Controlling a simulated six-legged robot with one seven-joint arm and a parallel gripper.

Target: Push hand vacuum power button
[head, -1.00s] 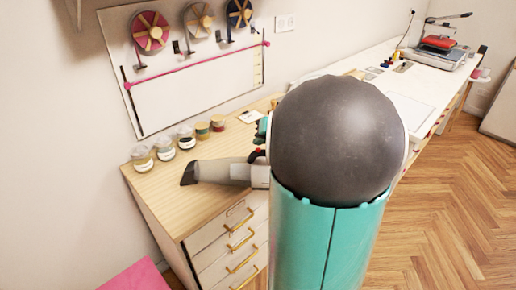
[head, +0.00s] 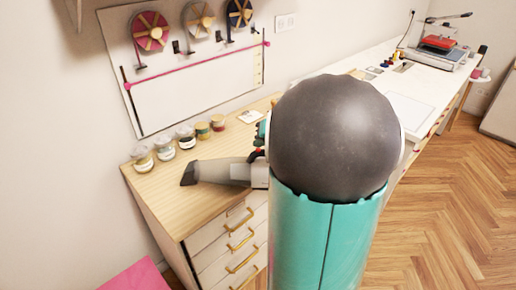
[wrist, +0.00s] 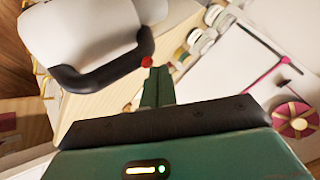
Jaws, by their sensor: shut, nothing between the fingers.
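The hand vacuum (head: 222,172) lies on the wooden drawer cabinet top, its dark nozzle pointing left in the head view. My arm hides its right end there. In the wrist view, the vacuum (wrist: 88,35) shows a light grey body and a black curved handle. A red button (wrist: 147,61) sits at the handle's end; it also shows in the head view (head: 258,151). My gripper (wrist: 155,72) is shut and empty. Its green fingertips are right beside the red button in the wrist view; I cannot tell whether they touch it.
Several small jars (head: 187,137) stand along the back of the cabinet top (head: 160,200). A pegboard with ribbon spools (head: 151,31) is on the wall behind. A long white table with a heat press (head: 440,42) extends to the right. The wooden floor at right is clear.

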